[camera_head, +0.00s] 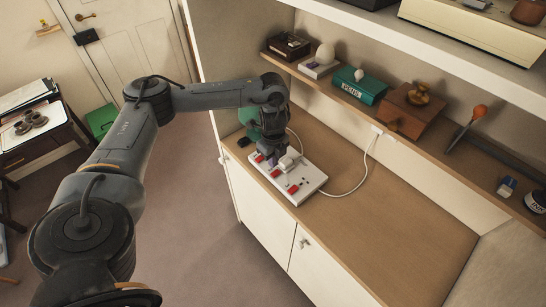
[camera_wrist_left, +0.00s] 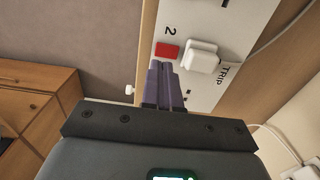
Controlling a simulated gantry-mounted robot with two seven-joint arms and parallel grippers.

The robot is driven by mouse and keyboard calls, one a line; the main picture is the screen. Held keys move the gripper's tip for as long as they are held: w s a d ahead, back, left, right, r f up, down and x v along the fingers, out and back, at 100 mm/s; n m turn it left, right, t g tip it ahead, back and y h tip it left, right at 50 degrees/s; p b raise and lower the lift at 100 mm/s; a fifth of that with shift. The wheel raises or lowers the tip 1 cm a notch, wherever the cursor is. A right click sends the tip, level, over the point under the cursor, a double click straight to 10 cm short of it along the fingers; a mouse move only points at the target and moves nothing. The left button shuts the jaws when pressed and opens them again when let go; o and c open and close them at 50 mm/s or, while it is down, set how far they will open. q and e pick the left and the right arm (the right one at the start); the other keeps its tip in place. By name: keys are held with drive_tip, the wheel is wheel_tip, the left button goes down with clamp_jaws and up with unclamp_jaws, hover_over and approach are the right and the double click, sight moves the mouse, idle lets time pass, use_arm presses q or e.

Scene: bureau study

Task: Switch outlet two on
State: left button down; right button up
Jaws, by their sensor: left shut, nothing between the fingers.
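A white power strip (camera_head: 310,181) lies on the wooden worktop, with several red switches along its near edge. In the left wrist view the strip (camera_wrist_left: 240,18) shows a printed "2" beside a red switch (camera_wrist_left: 167,50). A white plug-like block (camera_wrist_left: 200,55) sits next to that switch, near the word "TRIP". My left gripper (camera_head: 270,157) is over the strip, pointing down, and hides part of it. In the left wrist view its fingers (camera_wrist_left: 161,65) are shut and empty, with tips right at the switch's edge. I cannot tell whether they touch it. My right gripper is not in view.
A white cord (camera_head: 348,190) runs from the strip to the wall. A shelf above holds a green pens box (camera_head: 358,88), a wooden box (camera_head: 408,110) and other small items. The worktop (camera_head: 400,220) right of the strip is clear.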

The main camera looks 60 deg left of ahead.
sight(273, 174)
use_arm(q)
wheel_tip(273, 174, down, 2)
drive_tip(key=shift+f+b, duration=0.15)
drive_tip(key=shift+b, duration=0.2)
drive_tip(key=shift+f+p, duration=0.65)
drive_tip(key=shift+p, duration=0.1)
drive_tip(key=shift+f, duration=0.8)
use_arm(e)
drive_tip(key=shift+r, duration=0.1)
use_arm(q)
drive_tip(key=shift+f, duration=0.1)
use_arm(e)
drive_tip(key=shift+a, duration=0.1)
